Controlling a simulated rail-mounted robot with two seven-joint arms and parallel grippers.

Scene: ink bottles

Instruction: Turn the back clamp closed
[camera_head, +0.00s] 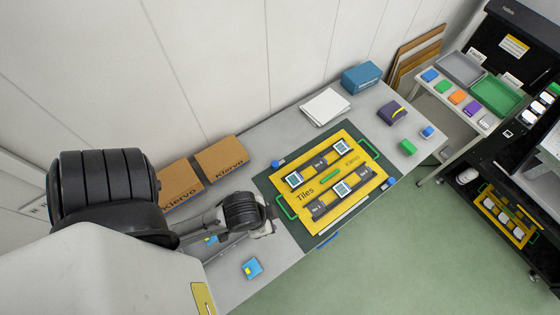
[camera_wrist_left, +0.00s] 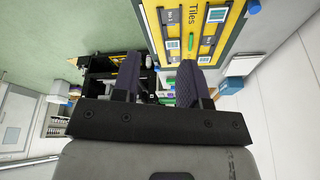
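A yellow tile plate (camera_head: 312,222) marked "Tiles" lies on a dark mat (camera_head: 280,180) on the grey table. A small blue clamp-like piece (camera_head: 277,164) sits at the mat's back left edge. Another blue piece (camera_head: 391,182) sits at its right end, and a flat blue bar (camera_head: 328,241) at the front edge. I cannot tell their turned positions. My left gripper (camera_head: 270,212) is by the plate's left end, apart from the back blue piece. In the left wrist view its two fingers (camera_wrist_left: 159,82) are spread with nothing held. My right gripper is not in view.
Cardboard boxes (camera_head: 221,158) stand along the wall. A white stack (camera_head: 325,107), a blue box (camera_head: 361,77) and a purple item (camera_head: 392,113) are at the back. A blue-yellow item (camera_head: 252,268) lies near my left arm. A side table holds trays (camera_head: 497,96).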

